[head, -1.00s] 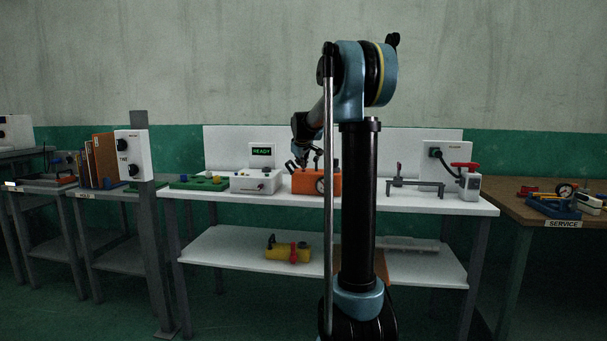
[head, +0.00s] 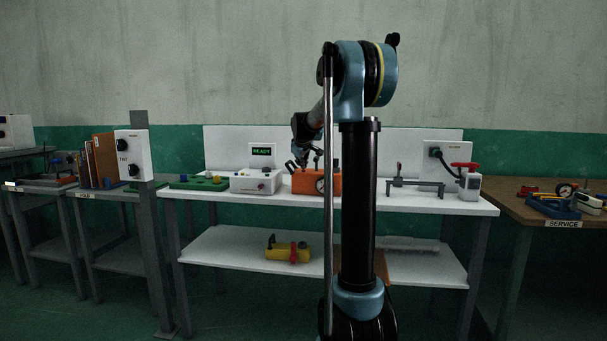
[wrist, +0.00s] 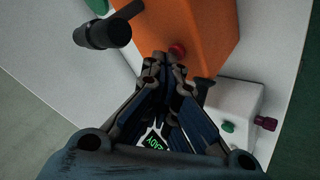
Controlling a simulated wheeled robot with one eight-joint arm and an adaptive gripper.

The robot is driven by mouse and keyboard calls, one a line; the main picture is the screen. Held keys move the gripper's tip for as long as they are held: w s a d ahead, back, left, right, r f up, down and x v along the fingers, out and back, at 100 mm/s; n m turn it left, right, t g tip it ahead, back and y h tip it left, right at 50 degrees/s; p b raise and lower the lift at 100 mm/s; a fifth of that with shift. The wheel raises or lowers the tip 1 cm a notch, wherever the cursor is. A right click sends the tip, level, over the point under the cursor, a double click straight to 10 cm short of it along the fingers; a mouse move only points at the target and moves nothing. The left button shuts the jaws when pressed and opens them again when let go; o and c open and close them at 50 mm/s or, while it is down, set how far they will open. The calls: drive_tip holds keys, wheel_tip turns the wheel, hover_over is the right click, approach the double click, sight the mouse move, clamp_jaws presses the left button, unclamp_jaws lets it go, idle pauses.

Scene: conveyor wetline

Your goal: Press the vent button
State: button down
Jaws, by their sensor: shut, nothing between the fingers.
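An orange unit (head: 303,184) with a round gauge (head: 320,185) stands on the white bench, partly hidden by my arm. In the wrist view the orange unit (wrist: 195,25) carries a red button (wrist: 178,49) on its face; I see no label that names it the vent button. My gripper (wrist: 166,60) is shut and empty. Its fingertips are just beside the red button in the picture; I cannot tell whether they touch it. In the head view my gripper (head: 305,162) is small and dark above the orange unit.
A white box (head: 255,184) stands left of the orange unit, with a READY display (head: 262,151) above. The wrist view shows its green button (wrist: 228,126) and dark red knob (wrist: 266,123). A black cylinder (wrist: 105,33) is near my fingers. A grey fixture (head: 415,186) stands right.

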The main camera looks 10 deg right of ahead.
drive_tip(key=shift+r, duration=0.7)
drive_tip(key=shift+r, duration=2.5)
drive_tip(key=s+d+f+m+g, duration=0.1)
drive_tip(key=s+f, duration=0.3)
drive_tip(key=s, duration=0.6)
drive_tip(key=s+f+m+g, duration=0.15)
drive_tip(key=s+f, duration=0.35)
drive_tip(key=s, duration=0.6)
drive_tip(key=s+d+f+m+g, duration=0.15)
drive_tip(key=s+f, duration=0.25)
drive_tip(key=s, duration=0.6)
drive_tip(key=s+f+m+g, duration=0.1)
drive_tip(key=s+f, duration=0.8)
drive_tip(key=s, duration=0.3)
drive_tip(key=s+a+f+m+g+y, duration=0.1)
drive_tip(key=s+f+m+g, duration=0.1)
drive_tip(key=s+f, duration=0.8)
drive_tip(key=s, duration=0.3)
drive_tip(key=shift+s+a+f+m, duration=0.2)
drive_tip(key=shift+s+f+m, duration=0.1)
